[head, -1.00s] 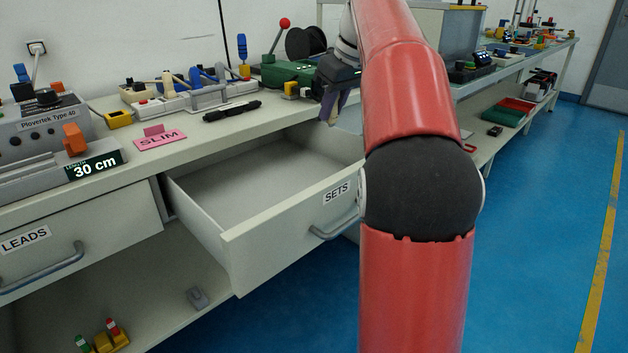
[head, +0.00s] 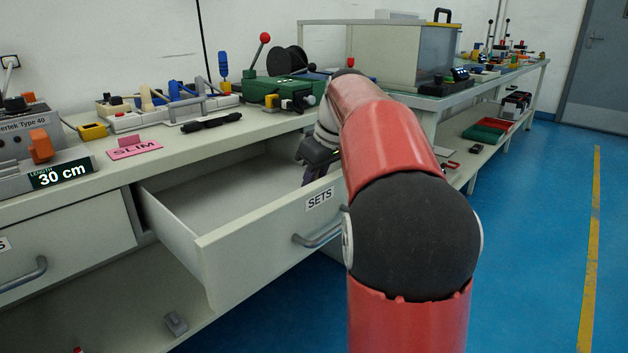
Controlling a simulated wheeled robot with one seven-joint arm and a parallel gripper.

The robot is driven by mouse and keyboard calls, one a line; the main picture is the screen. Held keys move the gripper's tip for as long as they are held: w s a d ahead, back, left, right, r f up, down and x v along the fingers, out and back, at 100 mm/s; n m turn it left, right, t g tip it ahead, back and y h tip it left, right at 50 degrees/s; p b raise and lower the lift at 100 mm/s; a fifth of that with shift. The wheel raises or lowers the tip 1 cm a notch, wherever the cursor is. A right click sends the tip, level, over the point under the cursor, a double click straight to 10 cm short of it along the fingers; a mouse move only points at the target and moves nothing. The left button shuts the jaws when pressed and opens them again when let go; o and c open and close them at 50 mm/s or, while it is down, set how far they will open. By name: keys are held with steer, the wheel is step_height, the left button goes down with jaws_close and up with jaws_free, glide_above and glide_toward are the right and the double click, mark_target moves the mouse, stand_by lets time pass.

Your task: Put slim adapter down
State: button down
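My gripper (head: 310,174) is at the right part of the open drawer marked SETS (head: 250,245), pointing down behind its front panel. Its fingertips are partly hidden by that panel and by my arm. I cannot tell whether it is open or shut, or whether it holds anything. I cannot make out the slim adapter in this view. A pink folded card reading SLIM (head: 133,147) stands on the bench to the left. The visible drawer floor (head: 225,192) is bare.

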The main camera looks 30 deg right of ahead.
steer(key=shift+f, duration=0.1)
steer(key=c, duration=1.3)
jaws_free()
steer(key=shift+r, duration=0.3)
steer(key=p+v, duration=0.3)
steer(key=v, duration=0.8)
steer(key=shift+r, duration=0.35)
steer(key=shift+s, duration=0.15)
